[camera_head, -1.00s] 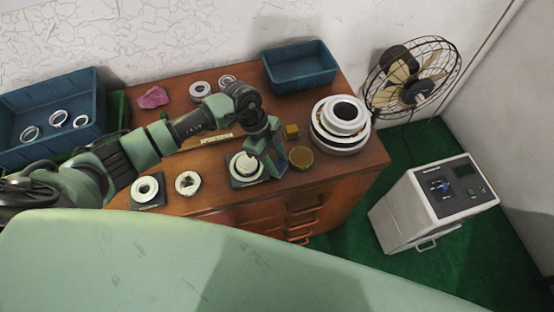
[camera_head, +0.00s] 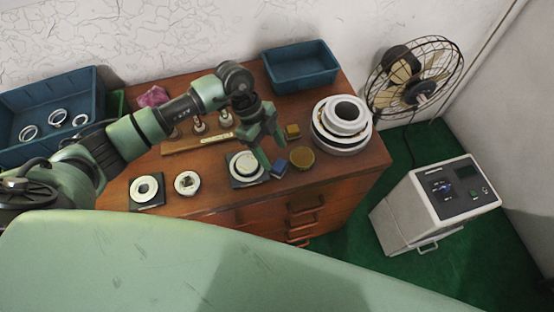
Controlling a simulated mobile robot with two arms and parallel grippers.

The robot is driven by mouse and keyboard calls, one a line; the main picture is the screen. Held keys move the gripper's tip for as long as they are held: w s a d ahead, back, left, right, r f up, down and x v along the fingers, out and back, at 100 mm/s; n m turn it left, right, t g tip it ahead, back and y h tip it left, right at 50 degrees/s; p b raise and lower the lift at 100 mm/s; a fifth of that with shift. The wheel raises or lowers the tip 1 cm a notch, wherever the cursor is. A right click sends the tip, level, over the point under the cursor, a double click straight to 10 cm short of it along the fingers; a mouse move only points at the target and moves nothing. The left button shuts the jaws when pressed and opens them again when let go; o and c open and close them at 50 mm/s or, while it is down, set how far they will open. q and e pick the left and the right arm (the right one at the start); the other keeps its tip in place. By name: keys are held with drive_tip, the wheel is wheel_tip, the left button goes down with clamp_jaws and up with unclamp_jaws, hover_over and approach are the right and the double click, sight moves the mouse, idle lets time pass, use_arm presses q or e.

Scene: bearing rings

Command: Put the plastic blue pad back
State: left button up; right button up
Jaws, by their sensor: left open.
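The small blue pad (camera_head: 279,168) lies on the wooden cabinet top, just right of a dark square plate (camera_head: 236,182) that bears a white ring (camera_head: 247,164). My left gripper (camera_head: 269,152) is open, above and just up-left of the pad. It appears empty, and the pad appears clear of its fingers. One fingertip overlaps the plate's right side in the picture, so I cannot tell its exact height. My right gripper is not in view.
Stacked white rings (camera_head: 341,117) stand farther right. A blue bin (camera_head: 300,67) is at the back. A wooden stand with posts (camera_head: 190,143) is partly behind my arm.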

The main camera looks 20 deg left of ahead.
use_arm(q)
drive_tip(key=b+v, duration=0.1)
drive_tip(key=v, duration=0.6)
drive_tip(key=shift+r, duration=0.3)
drive_tip(key=shift+a, duration=0.1)
idle(0.7)
